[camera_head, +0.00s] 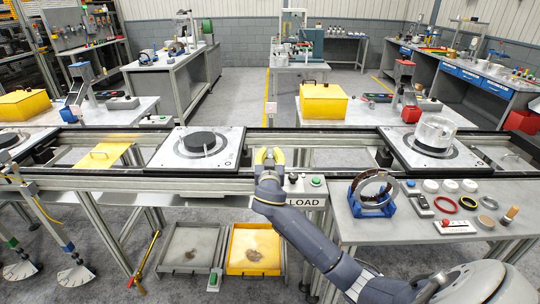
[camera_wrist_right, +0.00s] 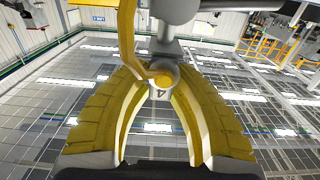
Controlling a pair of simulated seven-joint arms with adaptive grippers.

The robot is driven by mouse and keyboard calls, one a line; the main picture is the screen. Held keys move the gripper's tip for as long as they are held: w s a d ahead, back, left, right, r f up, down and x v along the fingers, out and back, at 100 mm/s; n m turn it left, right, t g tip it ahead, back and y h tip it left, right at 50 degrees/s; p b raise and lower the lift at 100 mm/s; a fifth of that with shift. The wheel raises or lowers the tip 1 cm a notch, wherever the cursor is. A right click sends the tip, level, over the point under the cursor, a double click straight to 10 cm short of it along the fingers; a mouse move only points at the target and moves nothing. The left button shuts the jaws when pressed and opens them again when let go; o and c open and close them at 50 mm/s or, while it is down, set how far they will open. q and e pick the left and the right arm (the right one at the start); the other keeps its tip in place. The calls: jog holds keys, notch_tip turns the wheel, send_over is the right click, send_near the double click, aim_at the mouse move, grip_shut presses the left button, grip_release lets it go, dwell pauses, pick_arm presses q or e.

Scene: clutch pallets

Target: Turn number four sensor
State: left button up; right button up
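The number four sensor (camera_wrist_right: 161,87) shows in the right wrist view as a pale, rounded piece marked "4". It sits between the fingertips of my right gripper (camera_wrist_right: 163,80), below a grey rod. The yellow fingers curve in close on both sides of it; I cannot tell whether both touch it. A curved yellow piece comes down from above to the sensor. In the head view my right gripper (camera_head: 268,156) points at the conveyor's front rail, beside the LOAD label, and the sensor cannot be made out there. My left gripper is not in view.
A conveyor (camera_head: 330,184) crosses the scene, carrying a left pallet (camera_head: 172,158) and a right pallet (camera_head: 398,145). A parts table (camera_head: 400,226) stands at right. A grey tray (camera_head: 203,234) and a yellow tray (camera_head: 234,236) lie below. Rods with white dials (camera_head: 76,277) stand at left.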

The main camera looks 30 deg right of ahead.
grip_shut()
jog(key=shift+w+a+m+g+h, duration=0.1)
jog(key=shift+a+m+g+h, duration=0.05)
jog(key=shift+m+g+h, duration=0.8)
dwell(0.3)
jog(key=shift+m+g+h, duration=0.45)
jog(key=shift+h, duration=0.3)
jog(key=shift+w+a+m+g+h, duration=0.1)
jog(key=shift+w+m+g+h, duration=0.05)
jog(key=shift+m+g+h, duration=1.1)
jog(key=shift+w+m+g+h, duration=0.1)
jog(key=shift+m+g+h, duration=0.65)
jog(key=shift+g, duration=0.9)
jog(key=shift+m+g, duration=0.4)
jog(key=shift+m, duration=0.1)
jog(key=shift+r, duration=0.1)
jog(key=o, duration=0.8)
grip_release()
jog(key=shift+c, duration=0.2)
